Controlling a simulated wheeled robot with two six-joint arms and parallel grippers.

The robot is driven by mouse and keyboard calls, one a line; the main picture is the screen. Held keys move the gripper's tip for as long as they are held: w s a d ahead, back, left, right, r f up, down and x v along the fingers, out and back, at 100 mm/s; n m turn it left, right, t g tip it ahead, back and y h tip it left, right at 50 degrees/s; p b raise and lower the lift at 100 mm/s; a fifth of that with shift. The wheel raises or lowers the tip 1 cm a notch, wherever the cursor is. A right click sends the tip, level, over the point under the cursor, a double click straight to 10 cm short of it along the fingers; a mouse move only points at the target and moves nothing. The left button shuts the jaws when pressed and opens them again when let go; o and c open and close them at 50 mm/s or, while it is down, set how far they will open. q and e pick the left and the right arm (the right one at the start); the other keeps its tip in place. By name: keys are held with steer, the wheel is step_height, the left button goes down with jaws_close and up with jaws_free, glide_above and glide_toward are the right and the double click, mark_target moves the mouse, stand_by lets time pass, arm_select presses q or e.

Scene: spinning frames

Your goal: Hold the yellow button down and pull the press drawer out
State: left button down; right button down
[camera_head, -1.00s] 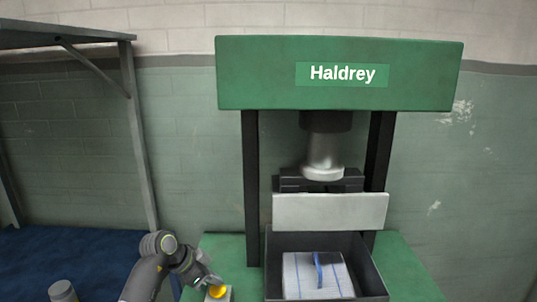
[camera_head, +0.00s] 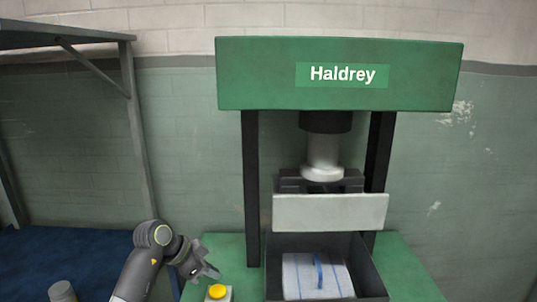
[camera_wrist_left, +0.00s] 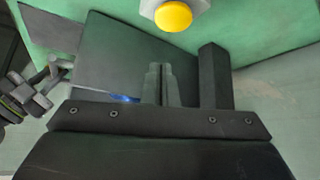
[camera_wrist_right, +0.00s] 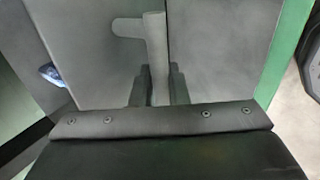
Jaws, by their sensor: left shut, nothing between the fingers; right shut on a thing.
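The yellow button (camera_head: 217,291) sits on a pale housing at the left of the press base; it also shows in the left wrist view (camera_wrist_left: 173,16). My left gripper (camera_head: 211,272) is shut and empty, close above the button and apart from it. The press drawer (camera_head: 371,268) is a dark open box holding a white bundle with blue stripes (camera_head: 303,276). In the right wrist view my right gripper (camera_wrist_right: 158,90) is shut on the grey bar handle (camera_wrist_right: 155,40) against a dark grey face. My right gripper is outside the head view.
The green press (camera_head: 232,75) stands over the drawer, with dark posts and a pale ram (camera_head: 323,155). A light grey plate (camera_head: 330,212) spans the drawer's back. A blue-topped bench (camera_head: 60,262) and a metal frame (camera_head: 138,130) stand at the left.

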steer(key=shift+s+f, duration=0.15)
steer(key=shift+f, duration=0.2)
steer(key=c, duration=1.2)
jaws_free()
steer(key=shift+w, duration=0.25)
arm_select(q)
steer(key=s, duration=0.1)
steer(key=s+r, duration=0.1)
steer(key=s, duration=0.1)
steer(key=s+r, duration=0.1)
steer(key=s, duration=0.1)
steer(key=shift+s+r, duration=0.1)
steer(key=shift+s, duration=0.1)
arm_select(e)
steer(key=shift+o, duration=0.2)
steer(key=shift+r, duration=0.2)
step_height(320, 180, up, 10)
